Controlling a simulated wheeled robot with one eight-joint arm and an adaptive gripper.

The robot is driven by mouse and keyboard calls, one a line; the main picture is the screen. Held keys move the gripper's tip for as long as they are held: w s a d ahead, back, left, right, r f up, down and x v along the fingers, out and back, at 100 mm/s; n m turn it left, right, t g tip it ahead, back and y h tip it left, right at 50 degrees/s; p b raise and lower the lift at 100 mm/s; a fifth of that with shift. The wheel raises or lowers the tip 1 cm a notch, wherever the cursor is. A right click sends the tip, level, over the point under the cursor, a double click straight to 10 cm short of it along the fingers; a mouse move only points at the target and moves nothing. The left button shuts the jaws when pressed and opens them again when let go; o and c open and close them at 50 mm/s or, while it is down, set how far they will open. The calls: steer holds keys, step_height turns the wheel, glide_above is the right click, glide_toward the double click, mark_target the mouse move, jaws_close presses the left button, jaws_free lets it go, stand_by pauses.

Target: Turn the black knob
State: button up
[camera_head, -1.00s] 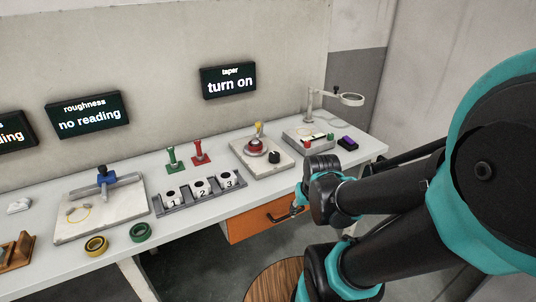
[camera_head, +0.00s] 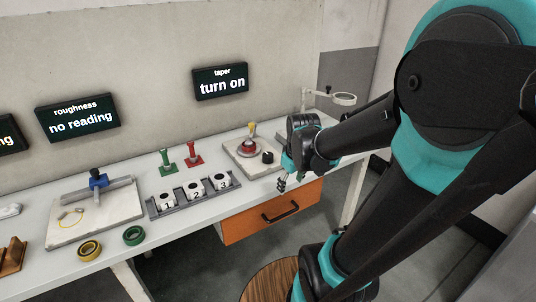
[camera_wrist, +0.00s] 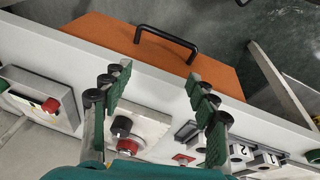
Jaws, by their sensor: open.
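My gripper (camera_head: 282,183) is open and empty, in front of and to the right of the knob in the head view. Its two fingers (camera_wrist: 157,85) are spread wide in the wrist view, and the knob is not between the tips.
A box with a red button (camera_wrist: 50,105) stands to one side of the plate. A rack of numbered white blocks (camera_head: 195,190) and red (camera_head: 193,155) and green (camera_head: 167,163) stands lie on the other. An orange drawer (camera_head: 270,217) is under the bench edge. The taper display (camera_head: 221,83) reads "turn on".

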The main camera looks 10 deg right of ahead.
steer(key=w+a+r+n+g, duration=0.2)
steer(key=w+r+n, duration=0.75)
steer(key=w, duration=0.25)
steer(key=n+g, duration=0.1)
steer(key=n, duration=0.9)
glide_toward(268, 154)
step_height(268, 154, down, 9)
steer(key=shift+w+a+f, duration=0.1)
steer(key=shift+a+f, duration=0.05)
steer(key=shift+f, duration=0.1)
steer(key=shift+c, duration=0.3)
steer(key=c, duration=1.1)
steer(key=shift+m, duration=0.35)
